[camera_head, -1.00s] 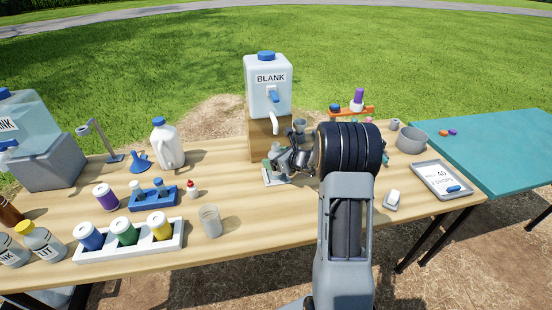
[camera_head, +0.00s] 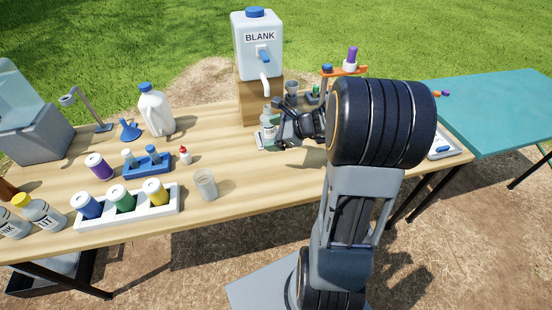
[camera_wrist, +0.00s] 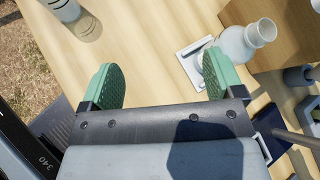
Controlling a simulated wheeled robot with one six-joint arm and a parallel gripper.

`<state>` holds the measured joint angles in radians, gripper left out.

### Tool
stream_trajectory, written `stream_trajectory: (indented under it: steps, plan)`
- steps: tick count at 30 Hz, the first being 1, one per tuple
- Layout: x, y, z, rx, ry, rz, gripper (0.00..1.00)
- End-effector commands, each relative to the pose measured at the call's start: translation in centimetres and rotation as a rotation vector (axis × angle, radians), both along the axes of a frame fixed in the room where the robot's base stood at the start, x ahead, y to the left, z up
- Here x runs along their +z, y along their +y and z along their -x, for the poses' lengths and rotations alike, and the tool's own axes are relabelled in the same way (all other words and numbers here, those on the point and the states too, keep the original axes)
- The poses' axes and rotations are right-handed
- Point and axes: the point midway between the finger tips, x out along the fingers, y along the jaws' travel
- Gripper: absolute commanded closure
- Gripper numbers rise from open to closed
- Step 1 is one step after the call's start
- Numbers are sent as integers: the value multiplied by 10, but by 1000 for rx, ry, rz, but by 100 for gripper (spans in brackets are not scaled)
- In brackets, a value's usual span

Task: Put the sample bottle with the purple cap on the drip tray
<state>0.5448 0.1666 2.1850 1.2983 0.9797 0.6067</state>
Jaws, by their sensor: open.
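A pale bottle (camera_head: 268,122) stands at the small white drip tray (camera_head: 262,143), under the BLANK container's spout. In the wrist view the bottle (camera_wrist: 240,43) is upright at the tray's (camera_wrist: 188,62) right edge, its neck pale with no purple cap visible. A purple cap-like piece (camera_head: 352,56) on a white base stands on the orange rack (camera_head: 343,71); I cannot tell if it is a bottle. My gripper (camera_wrist: 162,66) is open with nothing between its fingers. Its right finger overlaps the bottle and tray edge in view. In the head view the gripper (camera_head: 285,129) is right beside the bottle.
The BLANK container (camera_head: 257,45) stands on a wooden block (camera_head: 261,100) behind. A white jug (camera_head: 156,112), a blue rack (camera_head: 147,166), a white rack (camera_head: 128,220) and a clear beaker (camera_head: 205,184) are to the left. My arm hides much of the table's right part.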

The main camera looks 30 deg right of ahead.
Motion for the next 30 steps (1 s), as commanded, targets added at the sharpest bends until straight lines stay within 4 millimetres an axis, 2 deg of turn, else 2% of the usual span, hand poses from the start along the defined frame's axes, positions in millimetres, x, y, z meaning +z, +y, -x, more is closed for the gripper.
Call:
stream_trajectory:
  steps: [1, 3, 6, 10, 15, 21, 30]
  plan:
    - [7, 29, 17, 168, -28, 132, 13]
    - [10, 60, 45, 423, -69, 334, 13]
    - [12, 86, 86, 770, -141, 611, 13]
    - [14, 95, 126, 1162, -237, 925, 13]
    - [20, 91, 155, 1513, -328, 1218, 13]
    - [24, 85, 165, 1685, -367, 1367, 13]
    - [24, 84, 165, 1701, -367, 1379, 13]
